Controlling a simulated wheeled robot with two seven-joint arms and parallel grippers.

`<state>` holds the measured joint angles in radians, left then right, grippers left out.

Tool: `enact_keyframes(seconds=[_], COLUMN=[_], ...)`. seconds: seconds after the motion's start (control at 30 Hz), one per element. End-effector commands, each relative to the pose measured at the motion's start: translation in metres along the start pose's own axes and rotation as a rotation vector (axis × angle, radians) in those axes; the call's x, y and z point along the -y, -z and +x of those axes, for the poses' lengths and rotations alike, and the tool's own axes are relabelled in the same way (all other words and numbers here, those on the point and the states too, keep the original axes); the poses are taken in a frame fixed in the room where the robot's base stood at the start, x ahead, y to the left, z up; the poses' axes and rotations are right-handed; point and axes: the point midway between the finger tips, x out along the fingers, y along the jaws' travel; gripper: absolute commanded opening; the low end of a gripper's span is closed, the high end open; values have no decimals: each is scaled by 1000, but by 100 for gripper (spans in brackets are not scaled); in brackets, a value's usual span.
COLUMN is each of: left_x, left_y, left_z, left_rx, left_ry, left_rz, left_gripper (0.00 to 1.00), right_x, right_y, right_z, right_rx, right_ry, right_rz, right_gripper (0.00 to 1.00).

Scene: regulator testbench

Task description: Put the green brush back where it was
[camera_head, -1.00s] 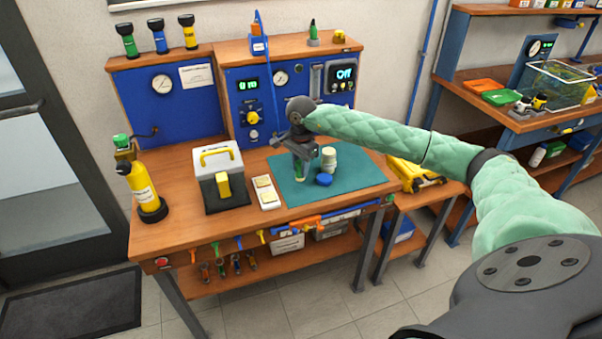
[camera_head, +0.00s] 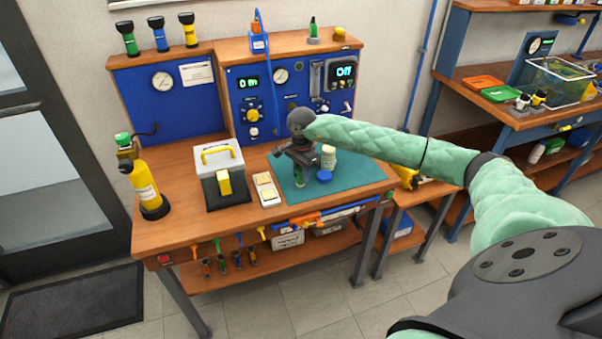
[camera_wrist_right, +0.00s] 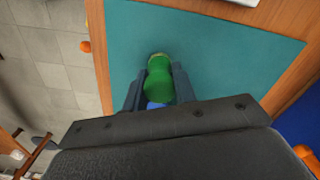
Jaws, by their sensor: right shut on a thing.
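My right gripper (camera_wrist_right: 157,92) is low over the teal mat (camera_head: 350,175) on the workbench and shut on a green, rounded thing, which I take for the green brush (camera_wrist_right: 161,80). In the right wrist view its green end shows between the two fingers, with a bit of blue beneath it. Its bristles do not show. In the head view a little green (camera_head: 299,181) shows under the gripper. I cannot tell whether the brush touches the mat. My left gripper is out of view.
A pale jar (camera_head: 328,157) and a blue lid (camera_head: 323,176) stand right beside the gripper. Several tools (camera_head: 228,258) hang under the front edge. The mat's right side is clear.

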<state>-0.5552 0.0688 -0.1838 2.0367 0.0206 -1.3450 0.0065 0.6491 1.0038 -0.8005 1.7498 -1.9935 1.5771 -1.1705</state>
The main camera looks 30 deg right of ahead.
Motion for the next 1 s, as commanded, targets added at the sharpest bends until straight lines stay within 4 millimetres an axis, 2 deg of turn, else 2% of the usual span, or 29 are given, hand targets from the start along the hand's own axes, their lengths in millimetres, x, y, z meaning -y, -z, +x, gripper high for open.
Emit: enact_keyframes(seconds=[0.3, 0.33, 0.4, 0.43, 0.83, 0.93, 1.0], left_x=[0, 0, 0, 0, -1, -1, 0], left_y=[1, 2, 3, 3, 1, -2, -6], left_z=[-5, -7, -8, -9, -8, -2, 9], left_rx=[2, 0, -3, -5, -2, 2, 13], left_ry=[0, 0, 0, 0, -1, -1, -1], left_rz=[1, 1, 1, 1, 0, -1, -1], left_gripper=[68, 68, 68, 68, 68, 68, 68], right_x=[0, 0, 0, 0, 0, 0, 0], right_y=[0, 0, 0, 0, 0, 0, 0], right_z=[2, 1, 1, 1, 0, -2, -5], right_rx=[0, 0, 0, 0, 0, 0, -1], right_ry=[0, 0, 0, 0, 0, 0, 2], right_rz=[0, 0, 0, 0, 0, 0, 0], right_gripper=[0, 33, 46, 49, 49, 49, 49])
